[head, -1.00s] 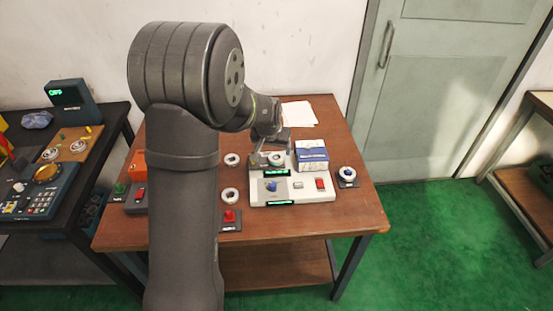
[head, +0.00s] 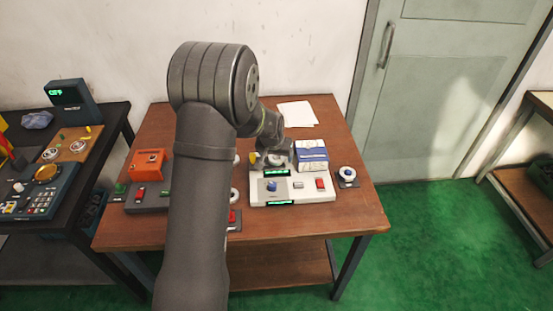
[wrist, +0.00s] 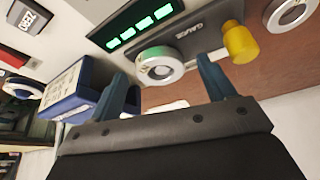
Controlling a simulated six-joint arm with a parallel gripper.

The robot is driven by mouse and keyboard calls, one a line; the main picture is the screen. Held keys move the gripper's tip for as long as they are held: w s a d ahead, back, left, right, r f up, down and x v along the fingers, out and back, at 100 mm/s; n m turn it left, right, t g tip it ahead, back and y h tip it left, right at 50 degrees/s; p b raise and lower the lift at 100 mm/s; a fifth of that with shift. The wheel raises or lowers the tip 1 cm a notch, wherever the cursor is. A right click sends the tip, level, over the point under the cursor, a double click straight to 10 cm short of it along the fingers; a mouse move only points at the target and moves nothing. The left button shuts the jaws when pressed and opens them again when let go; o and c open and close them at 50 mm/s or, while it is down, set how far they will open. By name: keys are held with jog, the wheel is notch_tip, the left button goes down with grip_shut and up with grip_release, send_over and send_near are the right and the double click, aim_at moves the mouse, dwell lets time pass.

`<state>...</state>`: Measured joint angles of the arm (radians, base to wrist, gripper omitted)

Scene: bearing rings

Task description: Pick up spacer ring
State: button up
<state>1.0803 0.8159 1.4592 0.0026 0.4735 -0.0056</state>
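A pale metal ring (wrist: 160,66) sits on the grey gauge block, ahead of and between my fingertips in the wrist view. No label tells whether it is the spacer ring. My gripper (wrist: 162,76) is open, its two blue-grey fingers apart with nothing held. In the head view my gripper (head: 277,158) is low over the back of the white gauge unit (head: 315,196) and hides most of that ring. Another ring (wrist: 291,12) lies on the wooden table at the wrist view's upper right. Two rings, one of them the ring (head: 235,195), are partly hidden by my arm in the head view.
A blue and white box (head: 312,153) stands close beside my gripper; the box also shows in the wrist view (wrist: 78,98). A yellow cylinder (wrist: 240,42) is near the other finger. A blue-centred ring (head: 347,173) sits on a small stand at right. Paper (head: 297,113) lies behind.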

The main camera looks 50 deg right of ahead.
jog(key=c, duration=1.1)
jog(key=shift+r, duration=0.1)
